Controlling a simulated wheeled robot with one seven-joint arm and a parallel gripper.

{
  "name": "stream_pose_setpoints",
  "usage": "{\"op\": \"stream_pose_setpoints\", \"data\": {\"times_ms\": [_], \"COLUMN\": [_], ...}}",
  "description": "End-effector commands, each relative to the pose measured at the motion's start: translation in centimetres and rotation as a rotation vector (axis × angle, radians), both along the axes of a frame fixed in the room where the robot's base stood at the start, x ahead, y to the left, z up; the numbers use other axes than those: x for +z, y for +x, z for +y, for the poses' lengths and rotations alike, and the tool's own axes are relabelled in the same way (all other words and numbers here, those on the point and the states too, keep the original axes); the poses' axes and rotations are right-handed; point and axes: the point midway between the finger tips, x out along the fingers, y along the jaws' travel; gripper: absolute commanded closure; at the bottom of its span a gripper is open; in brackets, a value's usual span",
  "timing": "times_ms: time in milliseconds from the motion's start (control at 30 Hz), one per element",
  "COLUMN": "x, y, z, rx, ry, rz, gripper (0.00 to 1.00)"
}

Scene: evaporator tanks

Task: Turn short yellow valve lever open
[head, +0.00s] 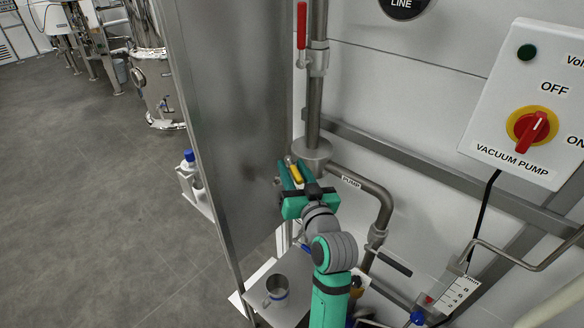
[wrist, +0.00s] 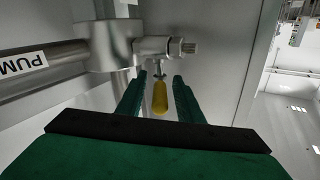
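The short yellow valve lever (wrist: 160,97) hangs from a small metal valve (wrist: 165,47) on the side of a round pipe fitting. In the wrist view it lies between the two green fingers of my gripper (wrist: 158,95), with a gap showing on each side. My gripper is open around the lever and does not visibly touch it. In the head view my green gripper (head: 287,172) is beside the fitting, and the yellow lever (head: 295,172) shows between its fingers. The lever's far end is partly hidden by my gripper there.
A vertical pipe with a red lever (head: 302,25) rises above the fitting (head: 313,156). A pipe labelled PUMP (head: 352,183) runs right. A metal panel (head: 235,110) stands close on the left. A metal mug (head: 276,291) sits on a shelf below. A vacuum pump switch box (head: 530,110) is at right.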

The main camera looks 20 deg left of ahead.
Motion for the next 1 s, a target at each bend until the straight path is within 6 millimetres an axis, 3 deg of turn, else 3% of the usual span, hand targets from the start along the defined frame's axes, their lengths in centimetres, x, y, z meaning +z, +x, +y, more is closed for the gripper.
{"op": "stream_pose_setpoints", "data": {"times_ms": [367,400,533,1000], "x": [0.03,0.03,0.02,0.05], "y": [0.58,0.58,0.57,0.68], "z": [0.41,0.41,0.42,0.56], "rx": [-0.001,-0.001,0.0,0.001], "ry": [-0.001,-0.001,-0.001,0.0], "rz": [0.0,0.0,-0.001,-0.002], "gripper": [0.67,0.69,1.0,1.0]}}
